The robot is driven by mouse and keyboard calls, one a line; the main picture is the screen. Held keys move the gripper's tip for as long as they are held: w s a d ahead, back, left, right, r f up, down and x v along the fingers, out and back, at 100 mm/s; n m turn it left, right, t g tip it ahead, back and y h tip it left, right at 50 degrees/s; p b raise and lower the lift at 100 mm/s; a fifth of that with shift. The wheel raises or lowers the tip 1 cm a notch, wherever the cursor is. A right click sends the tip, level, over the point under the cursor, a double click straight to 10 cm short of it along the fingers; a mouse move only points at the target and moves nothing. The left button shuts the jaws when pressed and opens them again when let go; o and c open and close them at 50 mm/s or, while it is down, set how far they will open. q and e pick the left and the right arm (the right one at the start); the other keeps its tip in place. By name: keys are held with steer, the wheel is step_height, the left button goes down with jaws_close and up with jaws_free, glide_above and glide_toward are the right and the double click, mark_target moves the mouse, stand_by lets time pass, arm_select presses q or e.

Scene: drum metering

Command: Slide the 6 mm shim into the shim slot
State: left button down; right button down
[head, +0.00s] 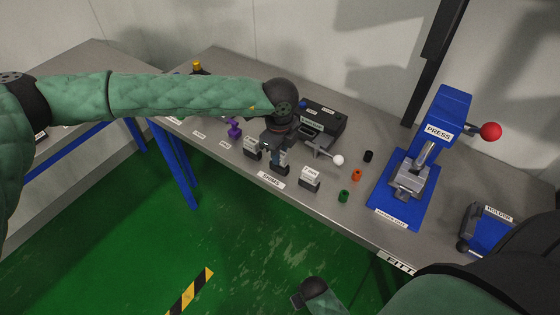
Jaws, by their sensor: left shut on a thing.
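My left gripper (281,166) comes down at the shim row, behind the SHIMS label (271,180). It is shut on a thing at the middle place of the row. That thing is mostly hidden by the fingers, and I cannot read a size on it. A pale labelled shim block (250,148) stands to its left and another (310,179) to its right, both apart from the fingers. The shim slot cannot be made out for certain; a dark grey device (324,118) stands behind the gripper, partly covered by my wrist. My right gripper (299,300) is low at the bottom edge, over the floor.
A lever with a white knob (338,160) juts out right of the gripper. Black, orange and green (343,196) small cylinders stand farther right. The blue press (436,130) and the blue holder (489,232) stand beyond. A purple part (234,128) is at left.

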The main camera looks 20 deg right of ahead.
arm_select(q)
steer(key=shift+r, duration=1.55)
arm_select(e)
steer(key=shift+f, duration=0.2)
arm_select(q)
steer(key=shift+r+b, duration=0.55)
steer(key=shift+r, duration=1.45)
arm_select(e)
steer(key=shift+f, duration=0.35)
arm_select(q)
steer(key=shift+r, duration=0.1)
arm_select(e)
steer(key=shift+d+f, duration=0.1)
